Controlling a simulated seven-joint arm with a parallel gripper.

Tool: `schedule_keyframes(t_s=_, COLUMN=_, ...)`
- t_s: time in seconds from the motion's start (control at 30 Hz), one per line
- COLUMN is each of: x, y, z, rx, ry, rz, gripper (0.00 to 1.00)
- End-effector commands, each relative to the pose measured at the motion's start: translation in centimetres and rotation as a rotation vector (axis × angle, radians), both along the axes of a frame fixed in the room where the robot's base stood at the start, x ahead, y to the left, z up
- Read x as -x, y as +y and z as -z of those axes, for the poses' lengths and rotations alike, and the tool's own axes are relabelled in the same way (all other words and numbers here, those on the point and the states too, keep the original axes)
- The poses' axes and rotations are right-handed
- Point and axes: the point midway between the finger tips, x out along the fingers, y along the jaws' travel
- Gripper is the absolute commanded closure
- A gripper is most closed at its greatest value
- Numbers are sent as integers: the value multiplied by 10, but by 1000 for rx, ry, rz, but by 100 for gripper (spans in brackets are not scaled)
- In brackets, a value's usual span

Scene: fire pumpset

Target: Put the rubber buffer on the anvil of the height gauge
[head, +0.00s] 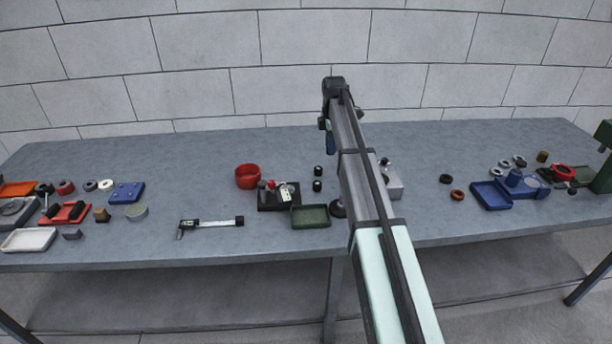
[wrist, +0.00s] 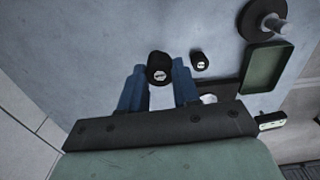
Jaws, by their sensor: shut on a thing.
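My gripper (wrist: 160,80) has blue fingers and is shut on a black rubber buffer (wrist: 159,67) with a pale round mark on its end. In the head view my gripper (head: 330,146) is above the back of the bench, and the held buffer cannot be made out. Another black buffer (wrist: 200,61) stands on the bench; two stand in the head view (head: 318,185). What seems to be the height gauge (head: 279,196), with a black base and small display, sits left of them. In the wrist view my gripper hides most of it; its anvil is not clear.
A green tray (head: 310,216) lies in front of the gauge, with a dark disc (head: 338,209) beside it. A red bowl (head: 248,176) stands behind left. A caliper (head: 211,223) lies left.

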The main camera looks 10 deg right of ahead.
Motion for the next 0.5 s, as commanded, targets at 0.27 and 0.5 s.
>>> schedule_keyframes(t_s=0.27, x=20, y=102, z=-17, rx=-2, ry=-24, rz=-121, gripper=98)
schedule_keyframes(t_s=0.5, x=56, y=158, z=-28, rx=-3, ry=-34, rz=-179, gripper=98)
